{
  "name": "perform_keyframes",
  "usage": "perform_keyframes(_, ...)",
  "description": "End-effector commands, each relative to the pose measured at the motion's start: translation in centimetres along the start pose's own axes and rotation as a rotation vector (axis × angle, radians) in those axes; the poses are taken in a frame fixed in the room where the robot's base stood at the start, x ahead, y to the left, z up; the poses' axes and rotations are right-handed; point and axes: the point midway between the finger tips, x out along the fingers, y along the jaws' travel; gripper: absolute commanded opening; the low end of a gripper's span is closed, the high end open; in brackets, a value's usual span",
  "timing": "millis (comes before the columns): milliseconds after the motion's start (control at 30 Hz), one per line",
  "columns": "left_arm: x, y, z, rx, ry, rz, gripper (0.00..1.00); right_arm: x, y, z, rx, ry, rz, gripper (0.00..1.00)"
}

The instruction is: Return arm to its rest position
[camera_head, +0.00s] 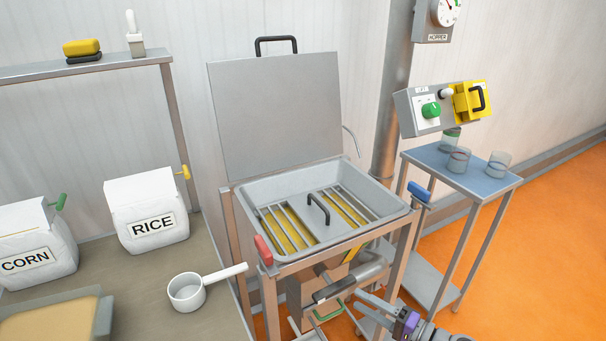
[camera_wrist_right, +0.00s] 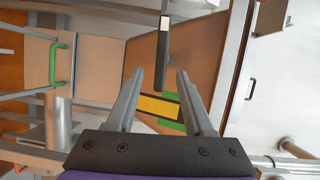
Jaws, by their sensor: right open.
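My right gripper (camera_head: 362,300) is low in front of the hopper stand in the head view, below the open hopper (camera_head: 402,222). In the right wrist view its two fingers (camera_wrist_right: 160,75) are spread with nothing between them. A dark-handled lever (camera_head: 333,290) is just left of the fingers in the head view; a dark bar (camera_wrist_right: 162,65) appears beyond the fingertips in the wrist view. I cannot tell whether anything touches it. My left gripper is not in view.
A green handle (camera_head: 328,315) is below the lever. The hopper's lid (camera_head: 275,115) stands raised behind it. A table with RICE (camera_head: 152,222) and CORN (camera_head: 30,255) bags and a scoop (camera_head: 187,292) is at left. A small blue-topped table (camera_head: 445,170) stands at right.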

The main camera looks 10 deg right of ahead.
Motion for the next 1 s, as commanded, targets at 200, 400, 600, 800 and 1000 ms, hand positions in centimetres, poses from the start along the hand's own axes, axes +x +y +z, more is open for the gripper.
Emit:
perform_keyframes(200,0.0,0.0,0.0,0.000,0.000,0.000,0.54,1.4,1.1,5.6,-0.056,-0.099,0.243,0.53)
perform_keyframes(400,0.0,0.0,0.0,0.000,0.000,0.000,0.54,-0.9,3.5,13.1,-0.222,-0.226,0.619,0.53)
perform_keyframes(600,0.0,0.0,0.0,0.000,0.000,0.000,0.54,-6.2,5.2,17.3,-0.460,-0.309,0.930,0.53)
perform_keyframes(800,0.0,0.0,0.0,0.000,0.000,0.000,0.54,-10.8,5.7,18.5,-0.678,-0.344,1.120,0.53)
perform_keyframes(1000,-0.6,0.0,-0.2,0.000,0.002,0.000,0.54,-14.1,5.1,18.5,-0.871,-0.355,1.242,0.53)
